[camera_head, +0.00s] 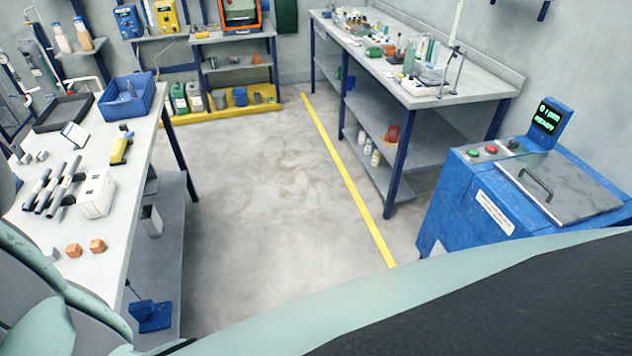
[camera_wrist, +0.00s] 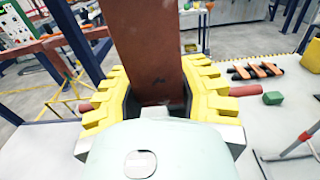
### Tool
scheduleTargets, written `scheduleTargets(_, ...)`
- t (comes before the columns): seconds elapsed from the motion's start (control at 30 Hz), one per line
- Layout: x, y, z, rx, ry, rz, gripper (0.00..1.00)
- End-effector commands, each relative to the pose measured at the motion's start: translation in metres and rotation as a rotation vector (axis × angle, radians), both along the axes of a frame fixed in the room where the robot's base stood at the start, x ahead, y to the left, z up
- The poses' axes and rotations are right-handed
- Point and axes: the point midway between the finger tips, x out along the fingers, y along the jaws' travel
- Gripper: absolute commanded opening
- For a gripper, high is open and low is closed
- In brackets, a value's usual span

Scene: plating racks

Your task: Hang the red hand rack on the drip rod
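In the wrist view a flat, red-brown bar (camera_wrist: 150,50) stands between the yellow fingers of my gripper (camera_wrist: 157,98). Its lower end sits between the dark inner pads, and the gripper looks shut on it. The bar runs up out of the picture, so the rest of it is hidden; by its colour it appears to be part of the red hand rack. The head view does not show my gripper or the bar. I cannot make out the drip rod for certain in either view.
The wrist view shows a pale bench (camera_wrist: 285,115) at right with a green block (camera_wrist: 272,98), a red cylinder (camera_wrist: 245,90) and a stand (camera_wrist: 303,140). In the head view, a blue tank (camera_head: 470,205) stands at right, a white table (camera_head: 130,185) at left, with clear floor between.

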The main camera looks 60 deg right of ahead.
Motion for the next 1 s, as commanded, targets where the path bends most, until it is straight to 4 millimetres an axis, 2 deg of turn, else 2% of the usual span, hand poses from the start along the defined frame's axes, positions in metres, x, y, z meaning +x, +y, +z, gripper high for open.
scheduleTargets(0.03,-0.0001,0.0001,0.0000,0.000,0.000,0.000,0.20)
scheduleTargets(0.23,0.0000,0.0000,0.0001,0.000,0.000,0.000,0.00)
scheduleTargets(0.6,0.0002,-0.0001,0.0002,0.000,0.000,0.000,0.00)
scheduleTargets(0.63,0.0002,-0.0001,0.0002,0.000,0.000,0.000,0.04)
scheduleTargets(0.7,0.0003,-0.0001,0.0002,0.000,0.000,-0.001,0.00)
scheduleTargets(1.0,0.0003,-0.0003,0.0002,0.000,0.000,-0.001,0.00)
